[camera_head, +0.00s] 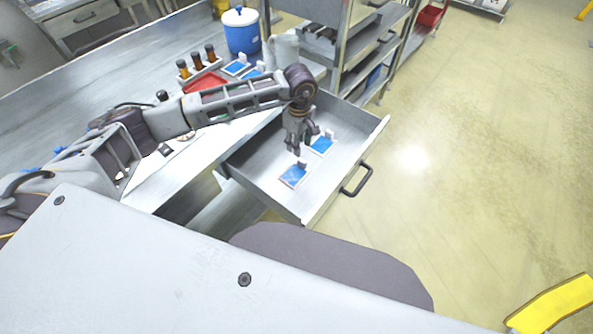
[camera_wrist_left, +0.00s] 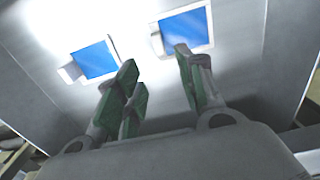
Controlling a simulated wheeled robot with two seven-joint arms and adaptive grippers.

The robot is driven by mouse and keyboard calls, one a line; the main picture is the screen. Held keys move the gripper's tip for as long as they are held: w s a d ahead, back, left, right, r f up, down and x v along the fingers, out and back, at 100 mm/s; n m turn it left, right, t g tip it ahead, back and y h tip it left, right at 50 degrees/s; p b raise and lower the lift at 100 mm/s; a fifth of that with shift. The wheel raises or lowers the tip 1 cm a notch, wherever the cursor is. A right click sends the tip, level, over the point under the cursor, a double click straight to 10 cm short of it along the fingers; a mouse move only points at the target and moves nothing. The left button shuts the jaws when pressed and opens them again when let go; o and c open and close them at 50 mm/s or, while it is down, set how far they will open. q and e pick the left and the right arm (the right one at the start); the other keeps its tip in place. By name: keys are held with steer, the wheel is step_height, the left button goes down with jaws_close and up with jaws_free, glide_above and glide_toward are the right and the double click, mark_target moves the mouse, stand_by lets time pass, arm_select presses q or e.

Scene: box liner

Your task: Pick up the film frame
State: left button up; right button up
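Two film frames with blue centres, pale borders and small upright tabs lie in an open grey drawer (camera_head: 262,172). The nearer film frame (camera_head: 293,175) is below my left gripper (camera_head: 304,142) in the head view. The farther film frame (camera_head: 321,146) is just right of the gripper. In the left wrist view, one frame (camera_wrist_left: 96,60) is at upper left and the other (camera_wrist_left: 186,28) at upper centre, beyond the fingertips. My left gripper (camera_wrist_left: 160,70) is open, with nothing between its fingers, above the drawer floor. My right gripper is not in view.
More blue film frames (camera_head: 236,68) lie on the bench beside a red tray (camera_head: 206,83), a rack of brown bottles (camera_head: 197,62) and a blue container (camera_head: 241,32). The drawer has a dark handle (camera_head: 357,181).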

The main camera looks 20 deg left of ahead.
arm_select(q)
step_height(320, 180, down, 3)
steer(key=shift+f, duration=0.3)
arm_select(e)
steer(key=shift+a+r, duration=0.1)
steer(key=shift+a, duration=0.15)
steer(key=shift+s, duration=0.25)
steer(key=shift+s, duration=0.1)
